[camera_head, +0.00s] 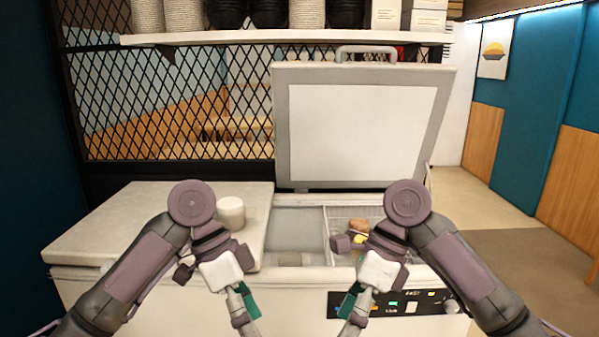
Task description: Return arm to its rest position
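My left arm comes in from the lower left, and its gripper (243,306) hangs down in front of the white chest freezer (290,304). My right arm comes in from the lower right, and its gripper (352,304) hangs down before the freezer's control panel. Nothing shows held in either gripper. Both are small and seen at a steep angle, so the finger gaps are unclear. The freezer's right lid (362,130) stands open.
A white round tub (230,212) stands on the freezer's closed left lid (130,220). A wire basket (372,213) in the open freezer holds a few food items (359,228), partly hidden by my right arm. A shelf (290,37) with stacked cups hangs above.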

